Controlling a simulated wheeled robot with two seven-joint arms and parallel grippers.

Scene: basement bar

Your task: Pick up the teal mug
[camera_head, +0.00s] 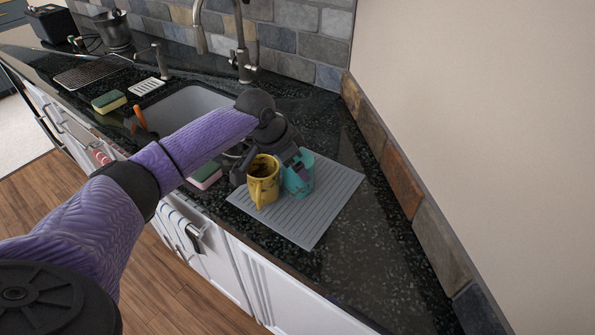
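The teal mug (302,181) stands upright on a grey ribbed drying mat (322,208) on the dark counter. A yellow mug (263,188) stands close to its left, with its handle toward me. My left gripper (270,168) is over the two mugs with its fingers spread. One finger is at the near upper side of the teal mug and hides part of it; the other shows dark at the left of the yellow mug. I cannot tell whether either finger touches a mug. My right gripper is out of view.
A sink (188,105) with a tall faucet (242,52) is left of the mat. A sponge (206,176) lies by the sink's near edge, another sponge (109,101) farther left. A tiled wall (395,180) bounds the right. The counter right of the mat is clear.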

